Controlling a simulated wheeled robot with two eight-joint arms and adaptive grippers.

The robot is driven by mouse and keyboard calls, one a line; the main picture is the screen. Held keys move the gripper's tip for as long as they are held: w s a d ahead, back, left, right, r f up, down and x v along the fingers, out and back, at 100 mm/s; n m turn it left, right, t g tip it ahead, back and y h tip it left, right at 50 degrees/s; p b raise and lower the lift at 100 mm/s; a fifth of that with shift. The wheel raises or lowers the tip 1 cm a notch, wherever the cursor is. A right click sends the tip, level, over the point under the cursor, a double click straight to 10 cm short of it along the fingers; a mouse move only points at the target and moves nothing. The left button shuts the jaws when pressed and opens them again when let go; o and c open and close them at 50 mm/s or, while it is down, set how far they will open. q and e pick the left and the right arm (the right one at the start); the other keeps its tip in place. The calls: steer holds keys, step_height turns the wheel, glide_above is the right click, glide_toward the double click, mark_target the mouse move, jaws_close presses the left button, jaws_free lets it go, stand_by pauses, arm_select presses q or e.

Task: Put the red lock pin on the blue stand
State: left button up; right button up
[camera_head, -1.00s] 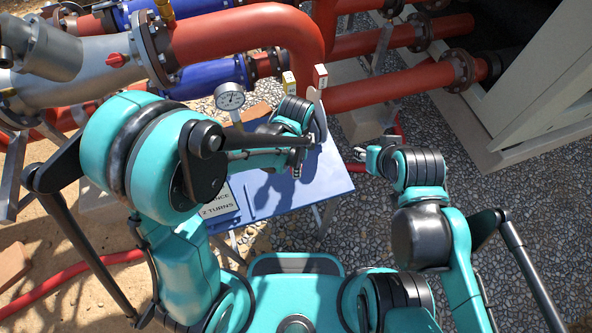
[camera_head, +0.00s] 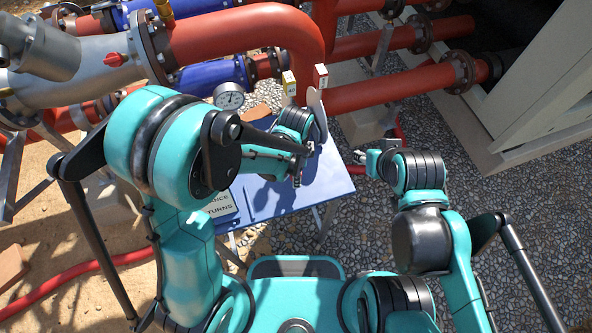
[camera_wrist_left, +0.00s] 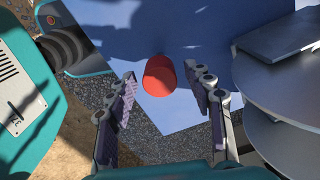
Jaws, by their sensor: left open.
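The red lock pin (camera_wrist_left: 159,76) shows in the left wrist view as a short red cylinder against the blue stand top (camera_wrist_left: 150,25). It lies between the fingers of my open left gripper (camera_wrist_left: 160,74), with gaps on both sides. Whether it rests on the stand or sits above it, I cannot tell. In the head view my left gripper (camera_head: 299,165) is over the blue stand (camera_head: 325,182), and the pin is hidden there. My right gripper (camera_head: 362,157) is right of the stand, over gravel; its fingers are too small to judge.
Grey discs (camera_wrist_left: 285,110) stand close to the right of my left gripper. Red pipes (camera_head: 405,82) and a pressure gauge (camera_head: 230,97) are behind the stand.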

arm_select(q)
step_height(320, 180, up, 12)
steer(key=p, duration=0.4)
steer(key=s+a+r+n+t, duration=0.2)
steer(key=a+r+n, duration=0.3)
steer(key=a+n, duration=0.3)
steer(key=s+a+r+n+t, duration=0.3)
steer(key=a+r+n+t, duration=0.2)
steer(key=a+n, duration=0.4)
steer(key=shift+s+a+r, duration=0.15)
steer(key=shift+a+r, duration=0.05)
steer(key=shift+a, duration=0.25)
